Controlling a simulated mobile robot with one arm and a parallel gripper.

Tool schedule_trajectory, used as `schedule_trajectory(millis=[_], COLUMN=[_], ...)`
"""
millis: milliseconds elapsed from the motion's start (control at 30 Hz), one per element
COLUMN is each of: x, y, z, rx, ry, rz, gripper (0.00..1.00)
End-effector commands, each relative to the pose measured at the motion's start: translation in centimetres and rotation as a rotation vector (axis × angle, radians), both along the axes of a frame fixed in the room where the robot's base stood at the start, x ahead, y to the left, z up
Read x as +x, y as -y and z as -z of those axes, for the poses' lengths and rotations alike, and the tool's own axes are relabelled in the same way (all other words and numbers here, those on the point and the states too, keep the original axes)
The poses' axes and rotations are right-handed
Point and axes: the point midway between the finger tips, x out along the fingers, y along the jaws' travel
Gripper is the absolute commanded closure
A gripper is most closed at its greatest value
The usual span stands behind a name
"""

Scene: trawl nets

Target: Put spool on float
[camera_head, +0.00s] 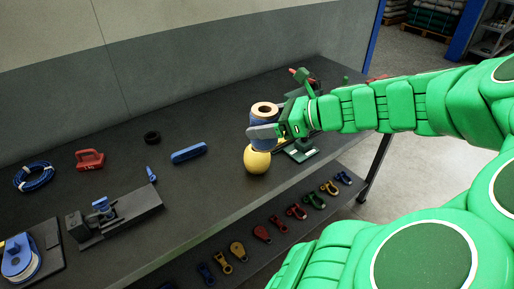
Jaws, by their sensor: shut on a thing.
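The spool (264,113) is a blue-wound cylinder with a tan top and a dark centre hole. It stands upright, directly above the yellow round float (257,161) on the dark bench. My gripper (264,131) reaches in from the right and is shut on the spool, with a grey finger across its front. The spool's lower end is partly hidden by the finger, so I cannot tell whether it touches the float.
The bench (115,150) also holds a blue bar (189,153), a black ring (152,138), a red shackle-like block (90,159), a blue rope coil (34,176) and a dark fixture (118,214). A green-based device (300,153) stands close right of the float. Several coloured shackles lie on the lower shelf.

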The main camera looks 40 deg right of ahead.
Motion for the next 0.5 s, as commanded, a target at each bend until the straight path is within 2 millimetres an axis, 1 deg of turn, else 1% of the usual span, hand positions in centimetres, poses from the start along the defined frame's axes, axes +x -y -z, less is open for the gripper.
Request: schedule_trajectory(millis=[67,167,267,500], x=[-0.3,-0.1,0.7,3.5], y=[0.2,0.4,0.8,2.3], z=[-0.2,-0.2,0.2,1.6], rx=[-0.001,0.000,0.002,-0.001], ry=[0.001,0.000,0.000,0.000], rz=[0.010,0.014,0.014,0.015], gripper=[0.62,0.62,0.62,0.62])
